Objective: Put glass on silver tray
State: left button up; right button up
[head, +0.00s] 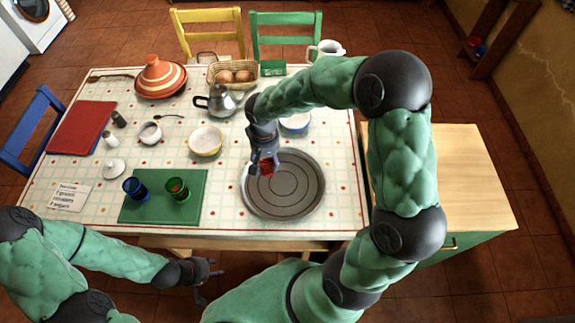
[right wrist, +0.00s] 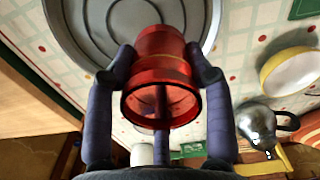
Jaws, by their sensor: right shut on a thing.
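A red glass (head: 268,166) is held in my right gripper (head: 263,163); its fingers sit on both sides of it. In the right wrist view the red glass (right wrist: 161,75) shows its open rim toward the camera, between the fingers of my right gripper (right wrist: 160,80). The round silver tray (head: 290,199) lies on the right of the table, and the glass is over its upper left part. I cannot tell whether the glass touches it. A blue glass (head: 136,188) and a green glass (head: 178,189) stand on a green board. My left gripper (head: 208,272) is open and empty before the table's front edge.
The green board (head: 150,212) lies left of the tray. A yellow-rimmed bowl (head: 205,141), a kettle (head: 217,103) and a blue-rimmed bowl (head: 297,123) stand behind. A wooden-topped cabinet (head: 465,180) stands right of the table.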

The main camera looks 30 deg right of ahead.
jog(key=d+f, duration=0.2)
jog(key=w+d+f+b, duration=0.1)
jog(key=d+f, duration=0.1)
jog(key=d, duration=0.1)
jog(key=w+d+f+b, duration=0.1)
jog(key=d+f, duration=0.1)
jog(key=shift+w+d+f, duration=0.1)
jog(key=shift+d+f, duration=0.1)
jog(key=shift+f, duration=0.2)
jog(key=shift+w+d+f+b, duration=0.15)
jog(key=shift+f+b, duration=0.6)
jog(key=shift+f, duration=1)
jog(key=shift+f, duration=0.2)
jog(key=o, duration=1.3)
jog(key=shift+c, duration=0.2)
jog(key=shift+r, duration=0.1)
jog(key=shift+r, duration=0.3)
notch_tip(320, 180, up, 12)
jog(key=p, duration=0.3)
jog(key=shift+f+p, duration=0.2)
jog(key=shift+p, duration=0.15)
